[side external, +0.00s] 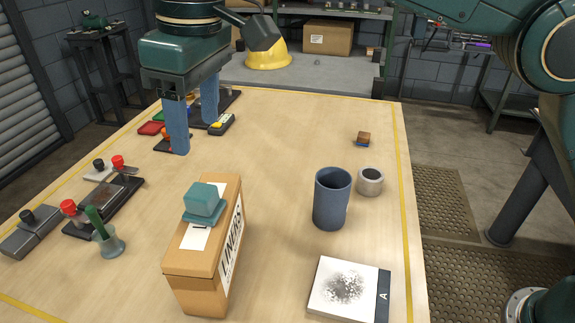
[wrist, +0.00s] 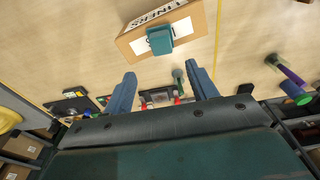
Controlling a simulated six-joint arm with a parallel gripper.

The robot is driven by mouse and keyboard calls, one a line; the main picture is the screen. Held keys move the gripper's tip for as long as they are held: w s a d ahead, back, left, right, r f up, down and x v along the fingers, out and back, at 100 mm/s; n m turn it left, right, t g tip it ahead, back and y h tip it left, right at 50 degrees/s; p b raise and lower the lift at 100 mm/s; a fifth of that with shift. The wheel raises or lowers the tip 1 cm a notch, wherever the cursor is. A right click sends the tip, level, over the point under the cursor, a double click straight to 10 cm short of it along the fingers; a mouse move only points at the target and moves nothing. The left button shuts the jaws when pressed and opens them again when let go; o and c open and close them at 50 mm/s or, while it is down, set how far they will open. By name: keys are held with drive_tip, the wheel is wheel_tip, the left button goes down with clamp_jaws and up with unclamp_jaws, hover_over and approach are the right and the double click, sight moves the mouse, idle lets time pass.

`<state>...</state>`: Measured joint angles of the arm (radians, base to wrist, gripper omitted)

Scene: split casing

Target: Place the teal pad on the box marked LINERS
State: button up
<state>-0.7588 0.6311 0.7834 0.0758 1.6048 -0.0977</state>
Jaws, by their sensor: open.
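The teal pad (side external: 205,201) rests on top of the cardboard box marked LINERS (side external: 196,261), over a white label on its upper face. In the wrist view the teal pad (wrist: 160,40) also lies on the LINERS box (wrist: 197,22), near the top of the picture. My gripper (side external: 194,132) is open, with its two blue fingers apart and nothing between them. It hangs above the table behind the box, clear of the pad. In the wrist view the fingers of my gripper (wrist: 161,82) point toward the box without touching it.
A dark blue cup (side external: 331,199) and a grey roll (side external: 370,181) stand right of the box. A white panel marked A (side external: 343,288) lies at the front right. Toggle clamps (side external: 104,203) and a small glass with a green stick (side external: 108,241) are at the left. The table's middle is clear.

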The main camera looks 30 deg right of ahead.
drive_tip(key=s+d+r+m+t, duration=0.1)
drive_tip(key=s+d+r+m, duration=0.15)
drive_tip(key=d, duration=0.95)
drive_tip(key=s+d+r+m+t, duration=0.1)
drive_tip(key=s+d+r+m, duration=0.15)
drive_tip(key=d, duration=0.95)
drive_tip(key=s+d+f+m+t, duration=0.1)
drive_tip(key=s+d+f+m, duration=0.1)
drive_tip(key=s+d+f, duration=0.4)
drive_tip(key=s+d+f+m+t+h, duration=0.1)
drive_tip(key=s+d+f+m, duration=0.1)
drive_tip(key=s+d+f, duration=0.4)
drive_tip(key=s+d, duration=0.3)
drive_tip(key=s, duration=0.3)
drive_tip(key=shift+s+f+t, duration=0.15)
drive_tip(key=shift+s+t, duration=0.15)
drive_tip(key=shift+s, duration=0.05)
